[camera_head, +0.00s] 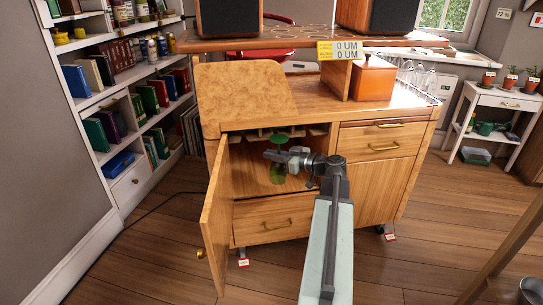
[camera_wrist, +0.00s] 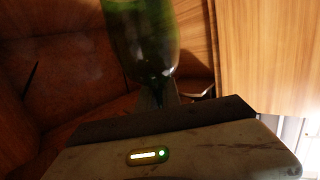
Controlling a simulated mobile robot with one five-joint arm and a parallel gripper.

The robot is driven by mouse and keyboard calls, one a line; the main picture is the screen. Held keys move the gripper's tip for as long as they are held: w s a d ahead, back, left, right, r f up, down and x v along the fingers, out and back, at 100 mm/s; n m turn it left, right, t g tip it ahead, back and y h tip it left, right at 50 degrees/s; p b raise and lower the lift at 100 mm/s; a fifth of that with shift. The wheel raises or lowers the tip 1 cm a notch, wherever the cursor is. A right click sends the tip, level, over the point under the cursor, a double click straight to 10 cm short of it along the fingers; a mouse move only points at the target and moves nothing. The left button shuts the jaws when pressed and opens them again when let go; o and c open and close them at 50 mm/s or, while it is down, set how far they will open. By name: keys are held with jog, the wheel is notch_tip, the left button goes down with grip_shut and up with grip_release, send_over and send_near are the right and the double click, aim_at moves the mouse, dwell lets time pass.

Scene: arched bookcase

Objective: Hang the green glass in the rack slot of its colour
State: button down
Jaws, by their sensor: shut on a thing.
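The green glass hangs upside down inside the open cabinet, with its foot (camera_head: 280,138) on top and its bowl (camera_head: 277,174) below. My gripper (camera_head: 273,156) is shut on the glass between foot and bowl, seemingly at the stem. In the wrist view the green bowl (camera_wrist: 140,35) narrows toward my gripper, whose fingers are mostly dark. The rack (camera_head: 262,134) shows as pale pieces under the cabinet's top edge, just above and beside the foot. Slot colours are too small to tell, and I cannot tell whether the foot touches the rack.
The cabinet door (camera_head: 216,215) stands open at the left. A drawer (camera_head: 273,219) lies below the opening, and closed drawers and a door (camera_head: 375,185) are to its right. An orange box (camera_head: 373,78) sits on the worktop. Clear glasses (camera_head: 416,78) stand at the back right.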

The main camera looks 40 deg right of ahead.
jog(key=shift+w+d, duration=0.1)
dwell(0.3)
jog(key=shift+w+d, duration=0.5)
jog(key=shift+w, duration=0.3)
jog(key=shift+w+d, duration=0.5)
jog(key=shift+w, duration=0.3)
jog(key=shift+w+d, duration=0.55)
jog(key=shift+w, duration=0.3)
dwell(0.3)
jog(key=shift+w+d, duration=0.3)
jog(key=shift+w, duration=0.2)
jog(key=shift+w+d, duration=0.25)
jog(key=shift+w, duration=0.25)
jog(key=c, duration=1.5)
grip_release()
jog(key=shift+o, duration=0.2)
